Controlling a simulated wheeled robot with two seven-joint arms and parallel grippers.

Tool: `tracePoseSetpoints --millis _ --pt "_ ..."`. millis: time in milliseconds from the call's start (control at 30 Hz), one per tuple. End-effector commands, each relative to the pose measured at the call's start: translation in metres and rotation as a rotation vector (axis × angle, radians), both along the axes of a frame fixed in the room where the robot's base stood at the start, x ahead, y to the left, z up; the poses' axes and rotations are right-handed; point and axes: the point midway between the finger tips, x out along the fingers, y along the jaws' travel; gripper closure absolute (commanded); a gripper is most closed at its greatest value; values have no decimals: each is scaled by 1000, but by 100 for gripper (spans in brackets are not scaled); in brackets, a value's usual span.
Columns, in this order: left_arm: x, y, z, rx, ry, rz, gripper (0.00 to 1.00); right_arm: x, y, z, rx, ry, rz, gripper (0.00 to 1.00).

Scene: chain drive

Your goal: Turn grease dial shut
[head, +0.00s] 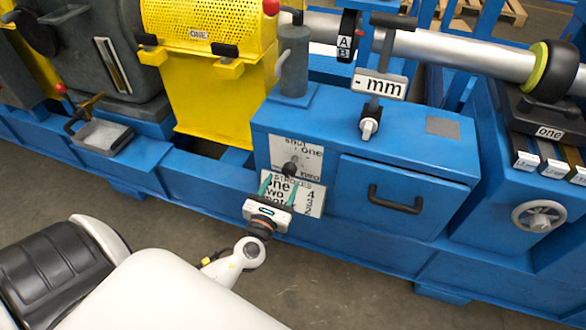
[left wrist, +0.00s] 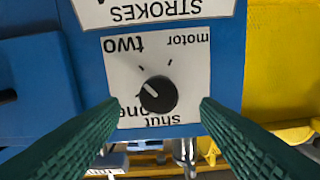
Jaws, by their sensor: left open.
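The grease dial (head: 291,168) is a black round knob on a white plate on the front of the blue cabinet (head: 400,162). In the left wrist view the dial (left wrist: 158,95) appears upside down, with the words shut, one, two and motor around it. Its white mark points up and left in that view, on the side of two and one, away from shut. My left gripper (head: 279,189) is open, its green fingers pointing at the plate. In the wrist view its fingertips (left wrist: 160,103) lie to either side of the knob, with gaps. Contact is not visible. My right gripper is out of view.
A white STROKES label (head: 305,196) sits just below the dial plate. A black drawer handle (head: 395,200) sticks out to the right. A "- mm" sign (head: 379,85) stands on the cabinet, and a yellow guard (head: 212,100) is at left.

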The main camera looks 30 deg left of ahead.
Motion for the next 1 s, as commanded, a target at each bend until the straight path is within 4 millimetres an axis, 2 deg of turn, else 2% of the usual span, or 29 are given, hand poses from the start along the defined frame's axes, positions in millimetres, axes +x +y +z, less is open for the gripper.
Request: tracePoseSetpoints --millis 33,200,400,800,1000 --pt "12 3 1 -1 -4 2 43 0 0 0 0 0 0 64" --pt "44 10 0 -3 -2 1 43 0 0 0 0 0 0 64" --pt "67 16 -1 -3 0 1 43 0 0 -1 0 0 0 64" --pt "74 17 -1 -3 1 0 43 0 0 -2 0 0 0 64" --pt "73 17 -1 -3 1 0 76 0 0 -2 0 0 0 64"
